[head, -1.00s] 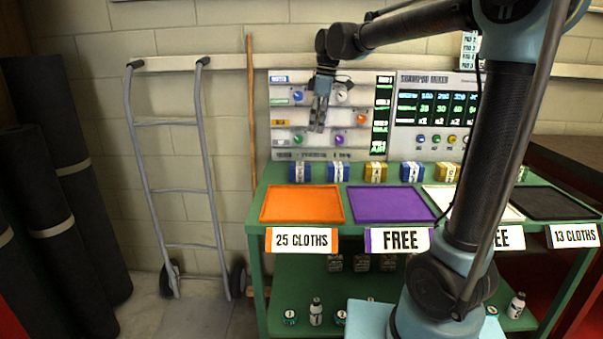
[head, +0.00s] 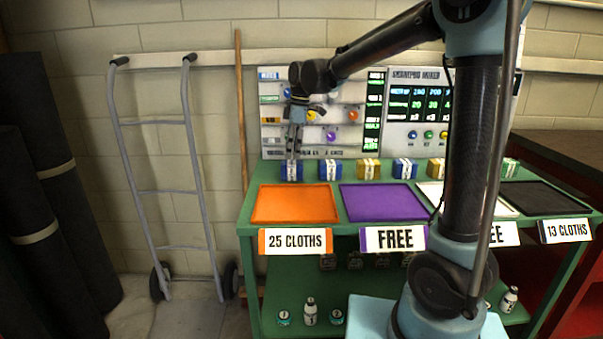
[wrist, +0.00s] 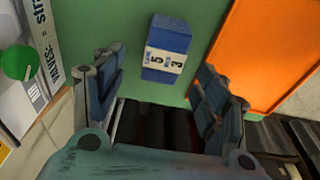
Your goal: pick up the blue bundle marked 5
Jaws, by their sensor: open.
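A blue bundle (wrist: 168,48) with a white band reading 5 and 3 lies on the green bench top, ahead of my gripper in the wrist view. My gripper (wrist: 160,68) is open and empty, with one finger to each side of the line to the bundle and the bundle beyond the fingertips. In the head view my gripper (head: 294,152) points down just above the leftmost blue bundle (head: 291,173), behind the orange tray. The fingers partly cover that bundle, and its marking is too small to read there.
More blue bundles (head: 327,171) and gold bundles (head: 368,169) stand in the same row to the right. The orange tray (head: 292,205) and purple tray (head: 384,203) lie in front, empty. The panel with coloured knobs (head: 345,95) rises close behind the row.

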